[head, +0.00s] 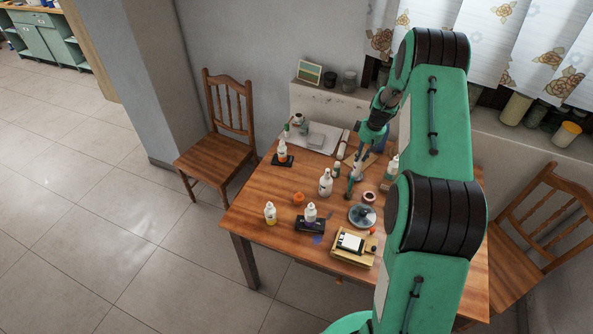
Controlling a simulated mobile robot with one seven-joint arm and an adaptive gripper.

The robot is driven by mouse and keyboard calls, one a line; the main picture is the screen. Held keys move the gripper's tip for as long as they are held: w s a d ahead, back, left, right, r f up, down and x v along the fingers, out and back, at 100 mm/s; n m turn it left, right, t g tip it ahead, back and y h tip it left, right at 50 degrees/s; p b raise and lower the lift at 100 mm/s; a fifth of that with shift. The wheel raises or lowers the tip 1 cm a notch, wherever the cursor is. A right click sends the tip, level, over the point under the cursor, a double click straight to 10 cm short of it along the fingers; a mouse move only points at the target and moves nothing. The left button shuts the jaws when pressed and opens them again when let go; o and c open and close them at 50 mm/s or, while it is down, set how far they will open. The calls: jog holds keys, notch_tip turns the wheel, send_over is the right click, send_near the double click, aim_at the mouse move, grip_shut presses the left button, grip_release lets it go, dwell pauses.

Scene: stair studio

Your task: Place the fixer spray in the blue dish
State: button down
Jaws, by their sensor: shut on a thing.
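My gripper (355,174) hangs over the middle of the wooden table, at the end of my green arm. It is shut on a small, slim thing that looks like the fixer spray; it is too small and too covered by the fingers to read a label. The blue dish (362,215) is a round, grey-blue dish on the table, just in front of and slightly right of my gripper. The held thing is apart from the dish, behind it in the picture.
The table (262,205) carries a white bottle (326,182) left of my gripper, an orange jar (298,198), a yellow-labelled bottle (270,213), a bottle on a black block (310,224), and a wooden box (353,245) in front. Chairs (222,150) stand left and right. My arm hides the table's right side.

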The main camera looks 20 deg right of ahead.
jog(key=shift+f, duration=0.25)
jog(key=shift+f, duration=0.15)
jog(key=c, duration=1.6)
grip_release()
jog(key=shift+o, duration=0.2)
notch_tip(320, 180, up, 12)
jog(key=s, duration=0.1)
jog(key=shift+s+d, duration=0.35)
jog(key=shift+s, duration=0.05)
